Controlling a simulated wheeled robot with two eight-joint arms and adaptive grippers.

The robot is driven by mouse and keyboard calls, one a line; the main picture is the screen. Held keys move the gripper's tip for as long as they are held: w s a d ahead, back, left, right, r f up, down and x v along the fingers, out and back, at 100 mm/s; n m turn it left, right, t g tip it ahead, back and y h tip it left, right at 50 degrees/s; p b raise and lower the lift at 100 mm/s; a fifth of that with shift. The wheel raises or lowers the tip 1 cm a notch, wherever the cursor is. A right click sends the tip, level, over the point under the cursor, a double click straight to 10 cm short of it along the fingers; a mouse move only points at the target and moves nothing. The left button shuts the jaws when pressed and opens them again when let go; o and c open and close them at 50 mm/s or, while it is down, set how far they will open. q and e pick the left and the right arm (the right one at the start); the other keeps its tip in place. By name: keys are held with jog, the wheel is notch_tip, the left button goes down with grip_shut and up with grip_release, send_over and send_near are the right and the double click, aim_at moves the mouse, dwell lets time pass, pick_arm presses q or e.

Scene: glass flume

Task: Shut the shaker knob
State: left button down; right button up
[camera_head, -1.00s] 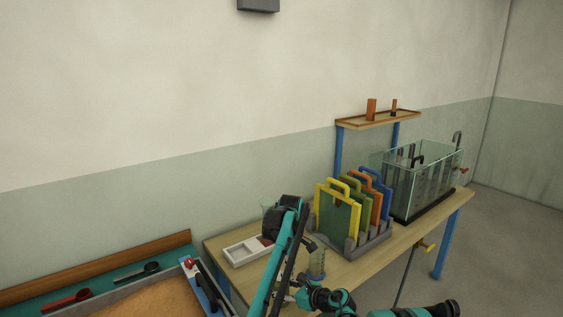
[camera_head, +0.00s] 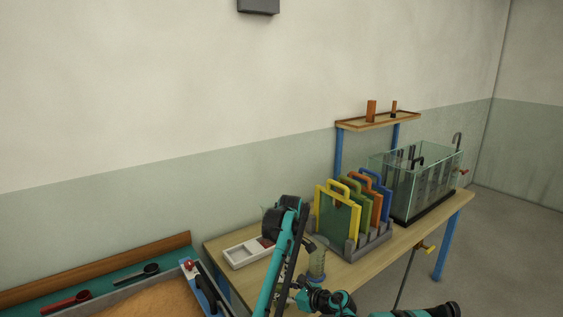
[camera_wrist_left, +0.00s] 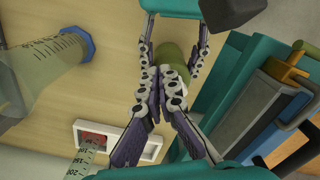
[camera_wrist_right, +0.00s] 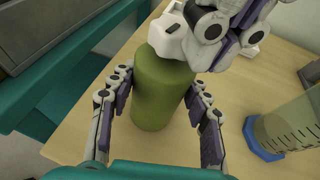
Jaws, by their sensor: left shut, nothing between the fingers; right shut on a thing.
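The shaker is an olive-green cylinder (camera_wrist_right: 160,90) in the right wrist view. My right gripper (camera_wrist_right: 152,105) is shut on it, one finger on each side. My left gripper (camera_wrist_left: 160,88) is shut and empty, its fingers meeting in front of the green shaker (camera_wrist_left: 172,58) in the left wrist view. In the right wrist view the left gripper (camera_wrist_right: 205,45) is close over the shaker's top. A white piece there overlaps the top; I cannot tell if it is the knob or a fingertip. In the head view my arms hide the shaker.
A measuring cylinder with a blue foot (camera_wrist_right: 263,140) stands close by. A white tray (camera_head: 240,253) lies on the wooden table (camera_head: 430,215). A rack of coloured plates (camera_head: 345,212) and a glass tank (camera_head: 405,185) stand to the right.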

pick_arm(q)
notch_tip(320, 180, up, 7)
jog(key=s+a+m, duration=0.1)
jog(key=s+m, duration=0.2)
jog(key=m, duration=0.3)
notch_tip(320, 180, down, 7)
jog(key=shift+w, duration=0.15)
jog(key=shift+w+a, duration=0.4)
jog(key=shift+w, duration=0.05)
dwell(0.7)
jog(key=shift+w, duration=0.15)
dwell(0.4)
jog(key=shift+d, duration=0.1)
jog(key=shift+s+d, duration=0.2)
jog(key=shift+s, duration=0.1)
jog(key=shift+r, duration=0.1)
jog(key=shift+s+r, duration=0.1)
jog(key=shift+r, duration=2.8)
